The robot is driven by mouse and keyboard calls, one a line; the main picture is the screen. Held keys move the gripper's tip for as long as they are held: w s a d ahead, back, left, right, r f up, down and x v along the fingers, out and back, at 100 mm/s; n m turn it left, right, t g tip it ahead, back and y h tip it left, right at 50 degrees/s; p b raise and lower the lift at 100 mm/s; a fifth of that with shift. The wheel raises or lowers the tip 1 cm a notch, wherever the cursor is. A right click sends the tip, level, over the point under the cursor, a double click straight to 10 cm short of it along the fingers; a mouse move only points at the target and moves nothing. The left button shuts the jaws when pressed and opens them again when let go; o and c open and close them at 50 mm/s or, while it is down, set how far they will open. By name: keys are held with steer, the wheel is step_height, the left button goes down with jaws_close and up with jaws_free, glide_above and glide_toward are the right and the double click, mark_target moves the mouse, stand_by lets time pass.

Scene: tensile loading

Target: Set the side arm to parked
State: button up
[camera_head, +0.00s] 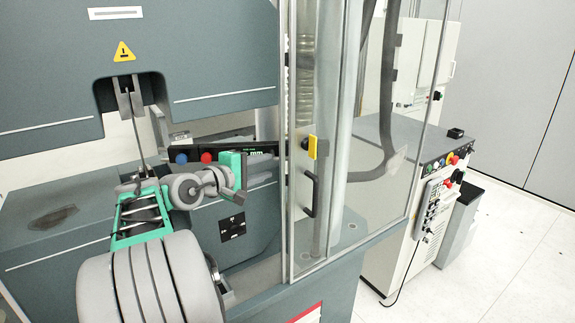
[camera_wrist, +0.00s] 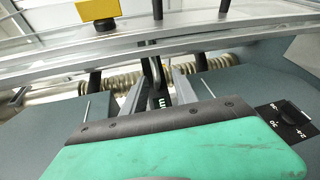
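A dark bar (camera_head: 262,148) with pale "mm" lettering runs across the machine front behind my gripper; it may be the side arm, but I cannot be sure. My gripper (camera_head: 262,172) has a green body and points right, at the bar's right end. In the wrist view its two fingers (camera_wrist: 160,95) stand apart, and a dark piece (camera_wrist: 163,103) with green lettering shows between them. I cannot tell whether the fingers touch it. A small black plate with a knob and markings (camera_head: 232,227) is below my gripper, and also at right in the wrist view (camera_wrist: 290,118).
A clear guard door with a black handle (camera_head: 310,194) and yellow latch (camera_head: 312,147) stands close right of my gripper. Blue (camera_head: 181,158) and red (camera_head: 206,157) buttons are behind my arm. A control cabinet (camera_head: 395,225) stands right.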

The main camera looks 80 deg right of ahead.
mark_target(288, 159)
steer(key=shift+g, duration=0.5)
steer(key=x, duration=0.2)
steer(key=p+x, duration=0.1)
steer(key=x, duration=0.2)
steer(key=s+r+p+x, duration=0.1)
steer(key=x, duration=0.2)
steer(key=shift+s+a, duration=0.1)
steer(key=shift+s+d+f, duration=0.1)
steer(key=shift+d, duration=0.15)
jaws_close()
stand_by(0.4)
